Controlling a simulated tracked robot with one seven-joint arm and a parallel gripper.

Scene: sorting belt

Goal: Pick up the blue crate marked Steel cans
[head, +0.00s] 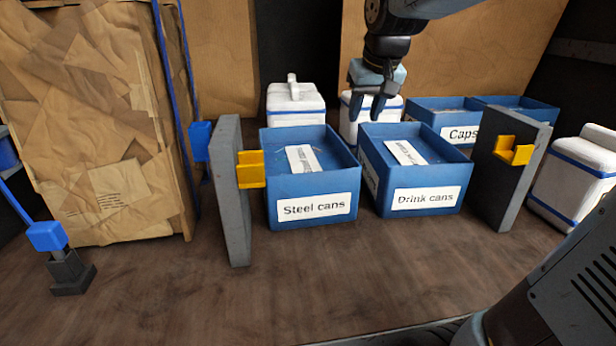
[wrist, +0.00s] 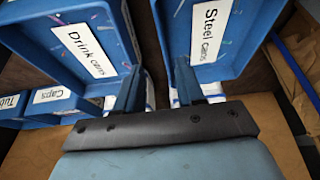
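The blue crate marked Steel cans (head: 290,190) stands on the brown surface left of centre in the head view. It is open on top, with a second white label lying inside it. It also shows at the upper right of the wrist view (wrist: 240,48). My gripper (head: 366,114) hangs empty above the back of the two front crates, nearer the Drink cans crate (head: 425,172). In the wrist view its two fingers (wrist: 158,88) are apart, the left one by the Drink cans crate and the right one by the Steel cans crate. No contact can be made out.
Grey uprights with yellow brackets (head: 229,190) (head: 513,178) flank the front crates. A Caps crate (head: 430,118) and another blue crate (head: 535,112) stand behind right. White containers (head: 296,105) stand behind. A big brown wrapped block (head: 100,130) is left. The front surface is clear.

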